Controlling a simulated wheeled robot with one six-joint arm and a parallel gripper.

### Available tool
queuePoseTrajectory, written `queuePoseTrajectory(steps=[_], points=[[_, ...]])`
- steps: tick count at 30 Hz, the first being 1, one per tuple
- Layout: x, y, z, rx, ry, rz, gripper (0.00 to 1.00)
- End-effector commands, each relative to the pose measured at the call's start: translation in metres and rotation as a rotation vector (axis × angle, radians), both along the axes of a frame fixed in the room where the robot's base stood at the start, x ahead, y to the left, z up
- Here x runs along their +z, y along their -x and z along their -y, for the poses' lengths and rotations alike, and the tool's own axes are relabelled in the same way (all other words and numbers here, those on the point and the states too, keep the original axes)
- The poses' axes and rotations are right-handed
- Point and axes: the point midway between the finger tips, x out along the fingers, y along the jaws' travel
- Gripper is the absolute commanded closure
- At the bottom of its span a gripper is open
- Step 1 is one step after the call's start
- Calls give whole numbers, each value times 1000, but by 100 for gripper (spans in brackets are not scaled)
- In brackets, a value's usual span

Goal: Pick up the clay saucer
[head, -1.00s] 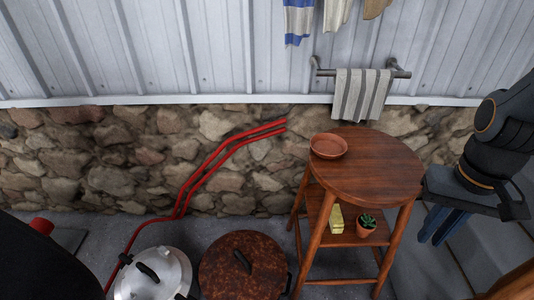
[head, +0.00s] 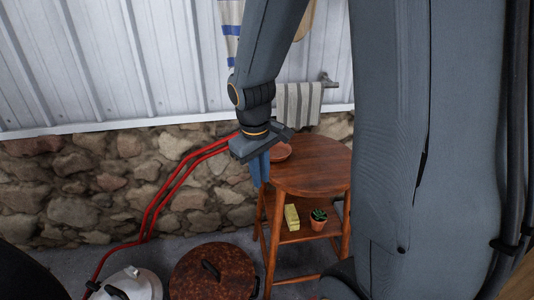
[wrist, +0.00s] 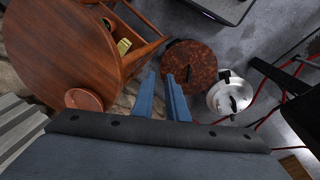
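The clay saucer (head: 281,151) is a small round terracotta dish on the round top of a wooden stool (head: 312,172), near its left edge in the head view. My gripper partly covers it there. In the wrist view the saucer (wrist: 84,100) lies on the stool top's rim, left of my fingers. My gripper (head: 260,172) points down beside the stool's left edge in the head view. In the wrist view its two blue fingers (wrist: 166,98) stand apart with a narrow gap and nothing between them, so it is open and empty.
The stool's lower shelf holds a yellow block (head: 292,217) and a potted succulent (head: 319,219). A rusty brown lidded pot (head: 213,271) and a silver lidded pot (head: 131,284) stand on the floor to the left. Red pipes (head: 170,190) run along the stone wall. A striped towel (head: 297,103) hangs behind the stool.

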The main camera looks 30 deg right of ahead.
Motion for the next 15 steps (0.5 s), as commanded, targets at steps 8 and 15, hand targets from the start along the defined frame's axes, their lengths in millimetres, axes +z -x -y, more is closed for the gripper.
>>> queuePoseTrajectory(steps=[8,15], points=[[-8,-137,68,362,181,61,87],[-16,-179,92,487,249,73,87]])
